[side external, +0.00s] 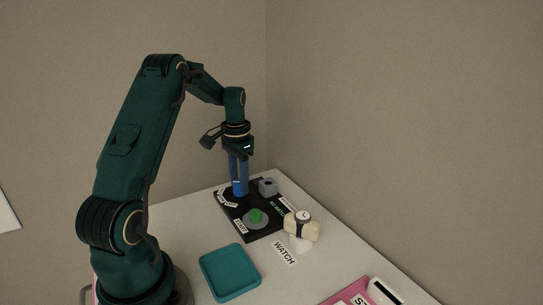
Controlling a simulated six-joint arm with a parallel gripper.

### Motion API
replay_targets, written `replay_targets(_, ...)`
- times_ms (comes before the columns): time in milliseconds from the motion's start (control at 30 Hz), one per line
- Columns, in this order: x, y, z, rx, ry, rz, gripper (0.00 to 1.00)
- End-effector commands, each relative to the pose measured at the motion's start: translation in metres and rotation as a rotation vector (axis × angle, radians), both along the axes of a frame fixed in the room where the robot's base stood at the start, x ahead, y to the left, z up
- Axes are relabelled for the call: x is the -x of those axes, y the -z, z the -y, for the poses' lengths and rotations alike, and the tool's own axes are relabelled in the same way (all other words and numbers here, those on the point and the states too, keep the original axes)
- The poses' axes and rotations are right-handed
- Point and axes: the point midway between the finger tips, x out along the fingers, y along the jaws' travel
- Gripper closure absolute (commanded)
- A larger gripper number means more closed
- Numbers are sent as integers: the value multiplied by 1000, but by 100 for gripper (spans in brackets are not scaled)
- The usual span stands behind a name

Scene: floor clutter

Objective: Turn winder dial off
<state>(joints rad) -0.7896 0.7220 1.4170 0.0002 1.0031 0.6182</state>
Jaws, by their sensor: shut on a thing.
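A black board (230,213) lies on the table near the back corner, with white labels too small to read surely. My gripper (240,188) points straight down at its back left part. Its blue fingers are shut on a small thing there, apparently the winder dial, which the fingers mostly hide. I cannot tell which way the dial points. A green round button (256,215) on a grey disc sits towards the board's front. A watch (303,216) is on a cream cushion on a white stand at the board's right.
A grey block (268,187) stands close to the right of my fingers. A teal tray (230,291) lies in front, with a WATCH label (285,253) beside it. A pink board with a white object (383,291) is at the front right. Walls rise behind the table.

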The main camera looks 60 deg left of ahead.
Motion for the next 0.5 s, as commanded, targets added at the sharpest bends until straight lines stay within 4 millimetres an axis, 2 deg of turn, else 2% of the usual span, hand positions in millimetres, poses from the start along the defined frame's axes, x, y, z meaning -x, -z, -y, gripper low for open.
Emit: replay_targets(500,-1,-1,0,-1,-442,3,100)
